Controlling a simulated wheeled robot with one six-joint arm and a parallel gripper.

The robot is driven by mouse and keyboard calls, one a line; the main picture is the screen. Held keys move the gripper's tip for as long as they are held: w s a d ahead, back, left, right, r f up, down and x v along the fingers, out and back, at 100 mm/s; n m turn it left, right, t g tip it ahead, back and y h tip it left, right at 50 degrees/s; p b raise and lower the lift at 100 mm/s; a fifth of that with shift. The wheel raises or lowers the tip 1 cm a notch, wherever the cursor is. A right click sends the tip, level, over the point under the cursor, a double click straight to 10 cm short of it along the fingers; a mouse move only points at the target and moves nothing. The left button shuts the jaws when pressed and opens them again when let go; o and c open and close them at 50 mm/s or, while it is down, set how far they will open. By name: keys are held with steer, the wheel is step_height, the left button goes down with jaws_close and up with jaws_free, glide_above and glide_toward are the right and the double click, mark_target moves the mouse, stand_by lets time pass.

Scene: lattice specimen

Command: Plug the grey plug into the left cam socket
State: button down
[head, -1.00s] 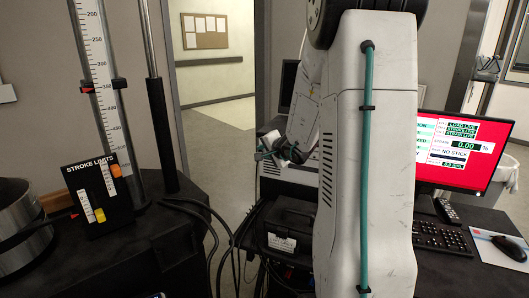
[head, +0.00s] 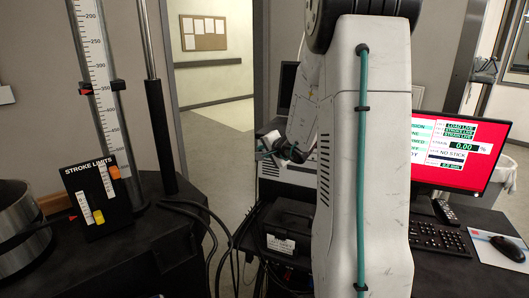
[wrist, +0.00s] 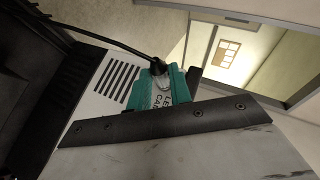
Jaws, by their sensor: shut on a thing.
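My gripper (wrist: 163,73) has teal fingers and is shut on the grey plug (wrist: 164,81), seen in the wrist view with a black cable running from it to the upper left. A white label (wrist: 159,98) between the fingers is partly covered; its readable letters begin "LE" and "CA". In the head view my gripper (head: 268,147) is small, beyond my arm, above the light grey slotted box. I cannot make out the left cam socket in either view, nor whether the plug touches anything.
The slotted box (head: 283,171) stands behind my arm. A black case (head: 289,222) and loose cables (head: 232,240) lie below it. At right are a red-screened monitor (head: 460,150), a keyboard (head: 438,240) and a mouse (head: 507,248). A stroke-limits panel (head: 95,195) stands at left.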

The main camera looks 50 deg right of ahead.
stand_by(0.3)
steer(key=c, duration=0.7)
jaws_free()
steer(key=shift+d, duration=0.1)
steer(key=shift+v, duration=2.5)
steer(key=v, duration=0.7)
steer(key=shift+s+r, duration=0.25)
steer(key=shift+s, duration=0.1)
